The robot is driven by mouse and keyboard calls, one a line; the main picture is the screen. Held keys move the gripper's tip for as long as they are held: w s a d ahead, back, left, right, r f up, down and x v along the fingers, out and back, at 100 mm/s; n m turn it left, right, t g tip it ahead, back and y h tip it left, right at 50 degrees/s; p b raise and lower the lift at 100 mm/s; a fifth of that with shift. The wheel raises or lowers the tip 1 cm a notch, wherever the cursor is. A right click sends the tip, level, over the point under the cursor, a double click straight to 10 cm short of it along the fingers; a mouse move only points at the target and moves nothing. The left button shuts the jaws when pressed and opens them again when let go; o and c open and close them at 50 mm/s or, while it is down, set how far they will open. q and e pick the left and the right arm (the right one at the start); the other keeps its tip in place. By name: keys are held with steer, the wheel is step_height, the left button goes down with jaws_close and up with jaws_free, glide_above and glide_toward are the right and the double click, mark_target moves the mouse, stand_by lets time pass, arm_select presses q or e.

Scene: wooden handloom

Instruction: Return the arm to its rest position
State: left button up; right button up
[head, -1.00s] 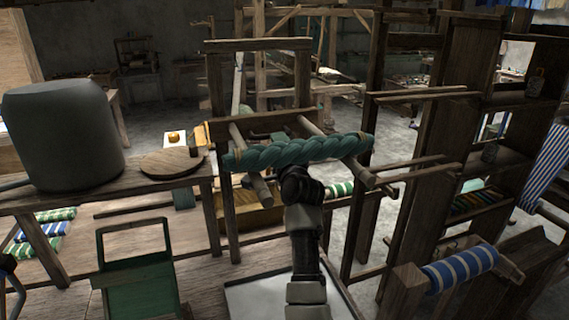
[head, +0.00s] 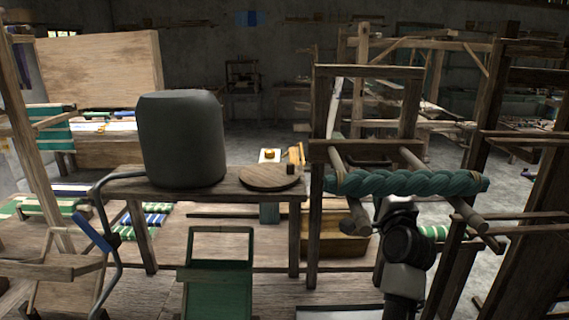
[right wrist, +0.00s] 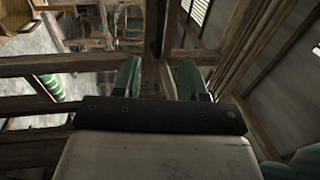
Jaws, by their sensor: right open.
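My right arm (head: 405,262) rises from the bottom of the head view, right of centre. Its upper end is just below a green braided skein (head: 410,183) that lies across wooden rods. I cannot tell whether it touches the skein. The gripper's fingers are hidden in the head view. In the right wrist view my right gripper (right wrist: 160,80) shows two green fingers spread apart. Nothing is gripped between them; a wooden post stands beyond. My left gripper is not in view.
Wooden uprights (head: 314,230) and rods (head: 465,222) surround the arm closely. A dark grey drum (head: 181,140) and a round wooden board (head: 270,177) rest on a bench to the left. A green chair-like frame (head: 216,285) stands below it.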

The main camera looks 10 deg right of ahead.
steer(key=s+a+f+n+g+y, duration=0.1)
steer(key=s+a+f+n+g, duration=0.25)
steer(key=f, duration=0.35)
steer(key=s+a+f+n+g+y, duration=0.2)
steer(key=s+f+n, duration=0.3)
steer(key=f, duration=0.2)
steer(key=s+a+f+n+g+y, duration=0.1)
steer(key=s+a+f+n+g, duration=0.15)
steer(key=s+f+n, duration=0.35)
steer(key=s+a+f+n+g, duration=0.2)
steer(key=s+f+n+g, duration=0.15)
steer(key=s, duration=0.35)
steer(key=s+a+f+n+g+y, duration=0.1)
steer(key=s+a+f+n+g, duration=0.2)
steer(key=s, duration=0.4)
steer(key=s+a+f+n+g, duration=0.1)
steer(key=s+a+f+n, duration=0.1)
steer(key=s+f, duration=0.4)
steer(key=s+f+g+b, duration=0.2)
steer(key=s+f+b, duration=0.1)
steer(key=f, duration=2.7)
steer(key=s+d+f+b, duration=0.1)
steer(key=s+d+f, duration=0.1)
steer(key=s+f, duration=1.3)
steer(key=shift+s+d+f+g+b, duration=0.3)
steer(key=shift+s+d+g+b, duration=0.05)
steer(key=shift+g+b, duration=0.1)
